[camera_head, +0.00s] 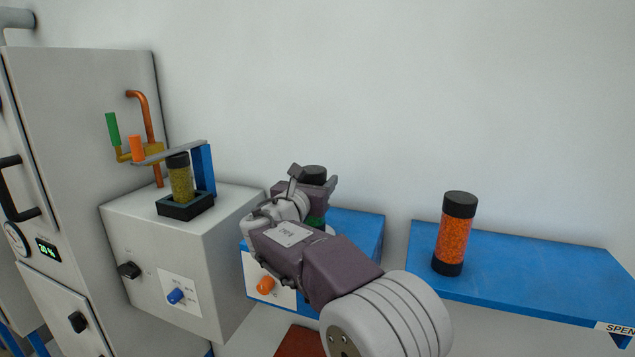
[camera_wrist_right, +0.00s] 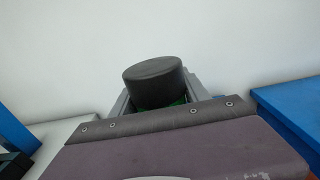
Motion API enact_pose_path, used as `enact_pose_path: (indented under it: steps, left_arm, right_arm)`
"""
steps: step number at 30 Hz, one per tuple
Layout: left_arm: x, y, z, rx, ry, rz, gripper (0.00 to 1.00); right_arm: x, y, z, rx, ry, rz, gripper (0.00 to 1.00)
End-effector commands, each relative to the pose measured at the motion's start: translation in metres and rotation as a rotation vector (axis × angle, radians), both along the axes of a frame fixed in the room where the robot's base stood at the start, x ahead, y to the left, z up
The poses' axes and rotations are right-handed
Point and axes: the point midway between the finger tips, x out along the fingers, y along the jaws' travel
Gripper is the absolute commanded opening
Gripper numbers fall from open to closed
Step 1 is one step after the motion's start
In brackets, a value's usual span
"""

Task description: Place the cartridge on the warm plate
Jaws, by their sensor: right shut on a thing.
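My right gripper (camera_head: 314,190) is shut on a cartridge with a black cap (camera_head: 313,174) and a green body, held upright over the blue-topped unit. In the right wrist view the cartridge's black cap (camera_wrist_right: 154,78) stands up between the fingers, with a strip of green below it. The blue-topped unit (camera_head: 358,228) with an orange knob (camera_head: 265,285) seems to be the warm plate. A pale round edge shows on it beside the gripper. My arm hides the cartridge's bottom, so I cannot tell whether it touches the plate. My left gripper is not in view.
A grey box (camera_head: 150,235) with a blue knob stands at left, carrying a yellowish cartridge (camera_head: 181,180) in a dark socket under a grey arm. An orange cartridge (camera_head: 454,238) stands on the blue shelf (camera_head: 550,268) at right. The shelf's right part is clear.

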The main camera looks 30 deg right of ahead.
Motion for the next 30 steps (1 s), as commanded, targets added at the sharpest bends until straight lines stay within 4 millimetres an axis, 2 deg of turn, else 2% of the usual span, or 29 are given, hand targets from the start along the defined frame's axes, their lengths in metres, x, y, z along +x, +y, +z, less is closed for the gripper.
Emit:
enact_pose_path:
  steps: [1, 2, 3, 4, 13, 16, 24, 30]
  left_arm:
    - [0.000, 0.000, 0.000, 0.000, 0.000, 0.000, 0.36]
    - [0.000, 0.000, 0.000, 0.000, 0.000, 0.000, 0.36]
    - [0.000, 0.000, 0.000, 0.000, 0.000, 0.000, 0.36]
    - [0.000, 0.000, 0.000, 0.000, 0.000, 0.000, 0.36]
    - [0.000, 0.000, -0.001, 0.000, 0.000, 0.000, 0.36]
    - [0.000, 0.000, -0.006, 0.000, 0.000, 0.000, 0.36]
    - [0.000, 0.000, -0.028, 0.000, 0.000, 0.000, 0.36]
    - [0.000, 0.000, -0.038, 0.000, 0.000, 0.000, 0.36]
  right_arm:
    - [0.000, 0.000, -0.002, 0.002, 0.003, 0.000, 0.00]
    - [0.001, 0.000, -0.003, 0.004, 0.005, 0.000, 0.59]
    - [0.001, 0.000, -0.003, 0.004, 0.005, 0.001, 0.70]
    - [0.001, 0.000, -0.003, 0.004, 0.005, 0.001, 0.75]
    - [0.000, 0.001, -0.002, 0.003, 0.004, 0.001, 0.75]
    - [-0.005, 0.007, -0.003, 0.002, 0.001, 0.003, 0.75]
    - [-0.042, 0.051, -0.005, 0.003, 0.001, 0.006, 0.75]
    - [-0.068, 0.080, -0.004, 0.004, 0.001, 0.004, 0.75]
